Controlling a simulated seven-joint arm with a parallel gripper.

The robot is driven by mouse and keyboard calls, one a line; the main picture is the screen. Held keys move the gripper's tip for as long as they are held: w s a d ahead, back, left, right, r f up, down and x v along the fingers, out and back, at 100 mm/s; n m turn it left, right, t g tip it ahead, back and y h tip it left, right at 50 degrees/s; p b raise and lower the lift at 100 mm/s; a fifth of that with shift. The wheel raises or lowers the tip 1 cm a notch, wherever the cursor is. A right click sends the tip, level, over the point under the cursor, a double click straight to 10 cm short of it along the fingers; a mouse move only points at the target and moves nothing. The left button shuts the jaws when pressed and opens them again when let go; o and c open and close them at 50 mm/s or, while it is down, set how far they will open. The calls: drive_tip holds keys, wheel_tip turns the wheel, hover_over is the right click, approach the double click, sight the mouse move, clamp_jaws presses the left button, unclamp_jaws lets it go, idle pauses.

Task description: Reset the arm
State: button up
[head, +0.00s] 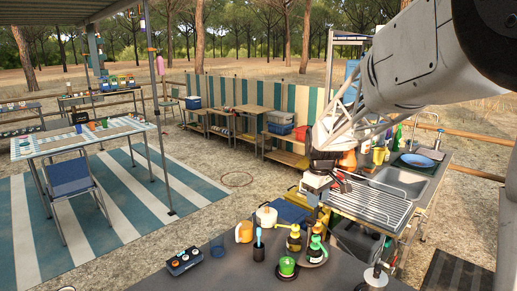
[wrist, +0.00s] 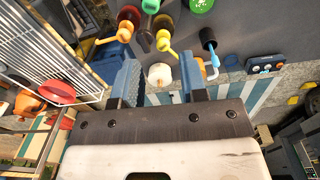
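My gripper (head: 338,183) hangs from my arm at the right of the head view, above the gap between the dark tabletop and the wire dish rack. In the wrist view its two blue-grey fingers (wrist: 162,84) stand apart with nothing held between them. A white lidded pot shows through the gap, farther off and not touched. The fingertips are small and partly hard to make out in the head view.
The dark tabletop (head: 225,279) holds the white pot (head: 266,216), an orange mug (head: 244,233), pump bottles (head: 316,248), a green-topped jar (head: 287,266) and a control box (head: 184,261). The wire dish rack (head: 372,205) and sink (head: 405,176) lie close by on the right.

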drive_tip(key=s+r+m+t, duration=0.1)
drive_tip(key=s+r+m, duration=0.15)
drive_tip(key=s, duration=0.75)
drive_tip(key=s+r+m, duration=0.2)
drive_tip(key=s+r, duration=0.1)
drive_tip(key=s, duration=0.7)
drive_tip(key=s+f+m, duration=0.1)
drive_tip(key=s+m, duration=0.1)
drive_tip(key=s, duration=0.7)
drive_tip(key=s+f+m+t, duration=0.1)
drive_tip(key=s, duration=0.8)
drive_tip(key=shift+s+a+f+m, duration=0.15)
drive_tip(key=shift+a+f+m, duration=0.1)
drive_tip(key=shift+f+m, duration=0.1)
